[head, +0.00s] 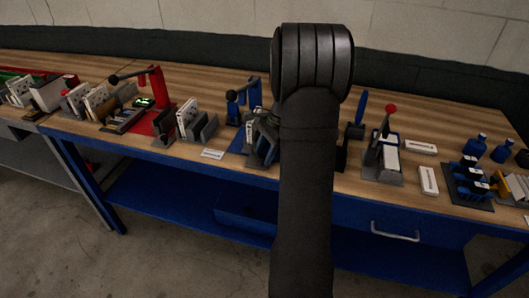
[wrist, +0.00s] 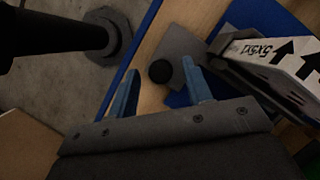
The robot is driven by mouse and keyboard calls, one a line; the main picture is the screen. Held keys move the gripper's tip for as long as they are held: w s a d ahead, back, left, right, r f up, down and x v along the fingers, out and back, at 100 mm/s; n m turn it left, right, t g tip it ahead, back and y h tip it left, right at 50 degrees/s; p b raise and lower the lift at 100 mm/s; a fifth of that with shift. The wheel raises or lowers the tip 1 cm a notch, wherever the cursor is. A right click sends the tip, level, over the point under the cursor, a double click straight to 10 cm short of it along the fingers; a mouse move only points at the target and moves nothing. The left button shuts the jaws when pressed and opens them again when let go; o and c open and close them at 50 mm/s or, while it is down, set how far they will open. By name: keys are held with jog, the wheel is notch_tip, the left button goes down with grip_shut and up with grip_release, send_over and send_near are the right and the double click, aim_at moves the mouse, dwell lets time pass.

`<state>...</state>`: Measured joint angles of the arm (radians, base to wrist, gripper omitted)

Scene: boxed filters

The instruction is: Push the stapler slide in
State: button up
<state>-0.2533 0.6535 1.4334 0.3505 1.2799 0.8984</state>
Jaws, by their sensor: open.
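In the wrist view, my gripper (wrist: 160,88) is open, with two blue fingers apart and nothing held. A round black knob (wrist: 160,71) shows between the fingertips, beside a grey plate (wrist: 180,55); this looks like the stapler slide, but I cannot tell for sure. I cannot tell whether a finger touches it. A white filter box (wrist: 285,50) with printed arrows sits in a dark holder on a blue mat (wrist: 222,42) to the right.
A blue lever press (head: 243,98) stands just left of my arm, and a red press (head: 160,90) farther left. The wooden bench (head: 440,115) has bare room at the back right.

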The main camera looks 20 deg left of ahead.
aim_at(247, 163)
jog(key=shift+f, duration=0.1)
grip_shut()
jog(key=shift+a, duration=2.15)
jog(key=shift+c, duration=0.5)
grip_release()
jog(key=shift+a, duration=0.1)
jog(key=shift+o, duration=0.5)
